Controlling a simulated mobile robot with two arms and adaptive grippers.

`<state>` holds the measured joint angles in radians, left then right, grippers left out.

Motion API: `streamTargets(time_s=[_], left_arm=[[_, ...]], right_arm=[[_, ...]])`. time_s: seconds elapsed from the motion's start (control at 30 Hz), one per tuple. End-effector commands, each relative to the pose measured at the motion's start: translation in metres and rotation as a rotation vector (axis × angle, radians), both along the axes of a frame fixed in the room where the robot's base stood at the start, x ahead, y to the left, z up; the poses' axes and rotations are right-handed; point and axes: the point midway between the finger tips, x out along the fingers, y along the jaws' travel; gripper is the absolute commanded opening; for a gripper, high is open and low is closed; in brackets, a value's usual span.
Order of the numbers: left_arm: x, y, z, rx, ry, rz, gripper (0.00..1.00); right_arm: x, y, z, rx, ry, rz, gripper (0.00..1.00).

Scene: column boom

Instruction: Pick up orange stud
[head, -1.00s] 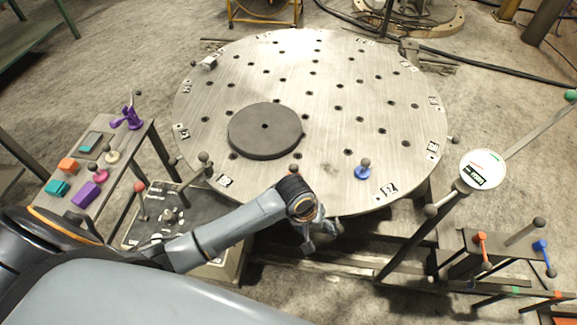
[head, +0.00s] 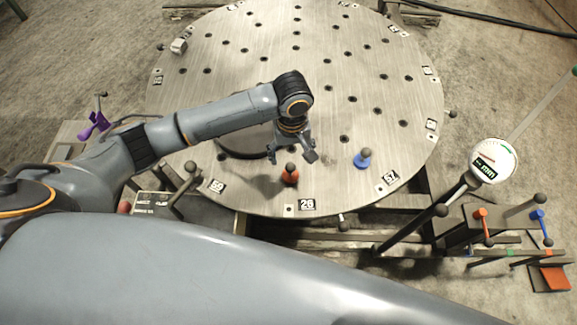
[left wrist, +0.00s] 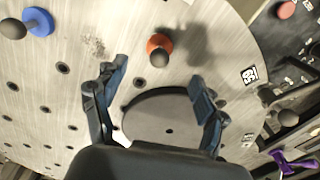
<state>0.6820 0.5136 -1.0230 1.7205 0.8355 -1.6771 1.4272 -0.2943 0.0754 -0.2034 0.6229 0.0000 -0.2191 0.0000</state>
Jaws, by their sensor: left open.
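The orange stud (head: 290,175), with a dark ball knob on top, stands on the round steel table (head: 390,95) near its front edge. In the left wrist view the orange stud (left wrist: 159,48) is ahead of the fingertips, between their lines. My left gripper (head: 292,154) is open and empty above the table, just behind the stud in the head view and apart from it. Its two fingers (left wrist: 158,80) are spread wide in the left wrist view. My right gripper is not in view.
A blue stud (head: 363,158) stands right of the orange one; it shows too in the left wrist view (left wrist: 39,22). A dark disc (head: 240,143) lies behind my arm. A dial gauge (head: 494,161) and levers stand at the right. The table's right side is mostly clear.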

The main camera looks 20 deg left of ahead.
Motion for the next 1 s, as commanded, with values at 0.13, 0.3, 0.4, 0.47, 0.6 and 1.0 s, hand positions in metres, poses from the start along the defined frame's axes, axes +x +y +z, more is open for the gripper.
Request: streamTargets(time_s=[0.13,0.3,0.4,0.47,0.6,1.0], left_arm=[[0.0,0.001,-0.03,0.002,0.002,0.0,0.72],[0.0,0.0,-0.051,0.0,0.0,0.0,0.72],[0.001,0.0,-0.056,-0.001,-0.002,-0.001,0.72],[0.001,0.001,-0.06,0.0,-0.001,0.0,0.72],[0.004,0.003,-0.08,0.002,0.0,-0.001,0.72],[0.005,0.003,-0.107,-0.002,-0.003,-0.002,0.72]], right_arm=[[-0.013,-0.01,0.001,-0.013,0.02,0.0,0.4],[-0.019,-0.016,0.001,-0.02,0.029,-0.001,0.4],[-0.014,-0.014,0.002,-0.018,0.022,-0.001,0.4],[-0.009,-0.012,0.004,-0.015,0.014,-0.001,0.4],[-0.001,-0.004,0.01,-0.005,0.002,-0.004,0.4],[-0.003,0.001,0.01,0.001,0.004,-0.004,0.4]])
